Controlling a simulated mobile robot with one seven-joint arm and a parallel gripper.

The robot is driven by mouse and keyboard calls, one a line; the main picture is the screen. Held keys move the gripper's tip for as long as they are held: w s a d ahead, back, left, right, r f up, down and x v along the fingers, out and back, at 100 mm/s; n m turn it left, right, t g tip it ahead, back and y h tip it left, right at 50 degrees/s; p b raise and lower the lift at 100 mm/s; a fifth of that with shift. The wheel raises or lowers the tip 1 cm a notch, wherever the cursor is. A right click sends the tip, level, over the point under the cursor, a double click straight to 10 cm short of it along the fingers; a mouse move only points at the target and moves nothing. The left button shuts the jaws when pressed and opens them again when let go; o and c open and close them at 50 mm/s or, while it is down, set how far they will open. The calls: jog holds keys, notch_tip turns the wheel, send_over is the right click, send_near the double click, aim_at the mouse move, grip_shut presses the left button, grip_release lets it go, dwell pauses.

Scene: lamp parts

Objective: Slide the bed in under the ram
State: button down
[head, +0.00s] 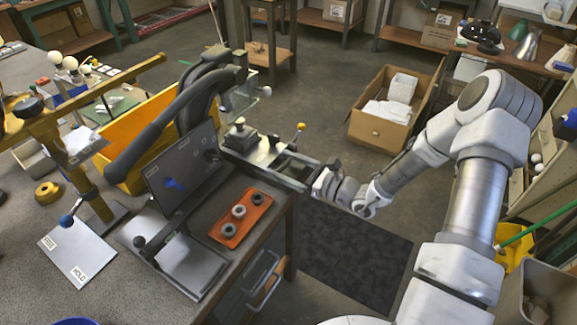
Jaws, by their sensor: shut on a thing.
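The bed (257,150) is a pale metal slide with dark blocks on it. It juts out past the right edge of the bench, on a dark rail frame (295,168). The press (190,105) stands to its left, with a thick dark curved arm; the ram itself is hard to make out behind that arm. My gripper (325,182) is at the right outer end of the frame, shut on a part there that looks like the bed's end or handle. The fingers hide most of that part.
An orange tray (241,218) with several rings lies on the bench in front of the bed. A dark mat (350,255) covers the floor below my arm. A cardboard box (380,128) stands on the floor behind.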

grip_release()
jog(key=shift+s+a, duration=0.2)
jog(key=shift+s+d, duration=0.2)
jog(key=shift+d, duration=0.25)
jog(key=v, duration=1.6)
jog(key=shift+d+p, duration=0.2)
jog(key=shift+p, duration=0.2)
jog(key=shift+s, duration=0.1)
